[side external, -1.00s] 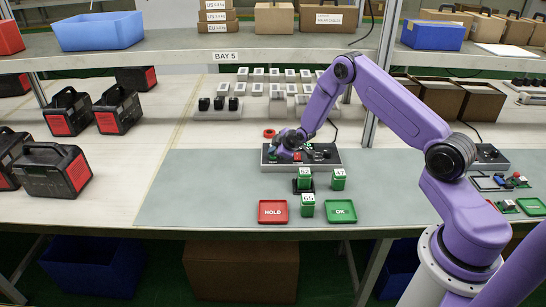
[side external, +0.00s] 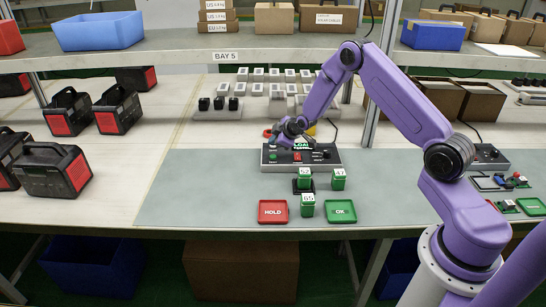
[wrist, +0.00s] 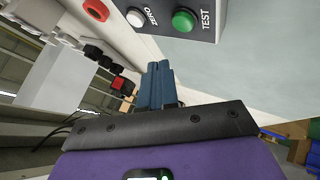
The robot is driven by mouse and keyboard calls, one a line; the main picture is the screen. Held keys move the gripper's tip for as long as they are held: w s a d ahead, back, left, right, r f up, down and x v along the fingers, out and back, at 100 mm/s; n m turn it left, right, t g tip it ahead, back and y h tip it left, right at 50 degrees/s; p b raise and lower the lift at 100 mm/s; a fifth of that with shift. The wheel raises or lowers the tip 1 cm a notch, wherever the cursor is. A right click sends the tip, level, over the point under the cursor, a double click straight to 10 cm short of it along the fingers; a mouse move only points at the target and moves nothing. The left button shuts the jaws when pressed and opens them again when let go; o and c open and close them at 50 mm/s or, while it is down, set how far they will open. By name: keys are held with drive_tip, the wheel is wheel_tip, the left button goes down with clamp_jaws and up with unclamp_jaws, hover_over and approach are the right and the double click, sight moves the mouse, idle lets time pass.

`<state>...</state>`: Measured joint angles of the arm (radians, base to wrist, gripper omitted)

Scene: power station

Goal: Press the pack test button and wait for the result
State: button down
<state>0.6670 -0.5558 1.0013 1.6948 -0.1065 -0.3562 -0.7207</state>
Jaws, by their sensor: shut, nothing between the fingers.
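The grey tester box (side external: 330,158) stands at the back of the grey mat, with a red rocker switch (side external: 297,157) and a display (side external: 301,145) showing green lettering, too small to read surely. In the wrist view, the green button marked TEST (wrist: 184,20) sits beside a white button marked ZERO (wrist: 134,17). My gripper (wrist: 160,75) is shut and empty, apart from both buttons; in the side view it is above the box's back left. A green pack (side external: 304,180) sits on a black base before the box. Green packs also stand to its right (side external: 338,180) and in front (side external: 307,206).
A red ring-shaped part (wrist: 96,10) is near the box. Black chargers (side external: 218,104) stand behind. The mat's left side is clear.

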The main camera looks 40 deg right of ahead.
drive_tip(key=shift+r, duration=0.9)
drive_tip(key=s+a+r+n+g+y, duration=0.1)
drive_tip(key=s+a+r+g, duration=0.1)
drive_tip(key=s+a+r, duration=0.35)
drive_tip(key=s+a+r+g+y, duration=0.1)
drive_tip(key=s+a+r, duration=0.1)
drive_tip(key=s+a, duration=0.6)
drive_tip(key=s+a+r+n+g+y, duration=0.15)
drive_tip(key=s+a+r, duration=0.3)
drive_tip(key=a, duration=0.45)
drive_tip(key=s+d+r+n+g+h, duration=0.1)
drive_tip(key=s+r+g, duration=0.1)
drive_tip(key=s, duration=1.3)
drive_tip(key=s+d+r+g+h, duration=0.1)
drive_tip(key=s+d+r+g, duration=0.1)
drive_tip(key=s, duration=1.3)
drive_tip(key=shift+d+r+n+h, duration=0.3)
drive_tip(key=shift+r+n+h, duration=0.05)
drive_tip(key=shift+r, duration=0.05)
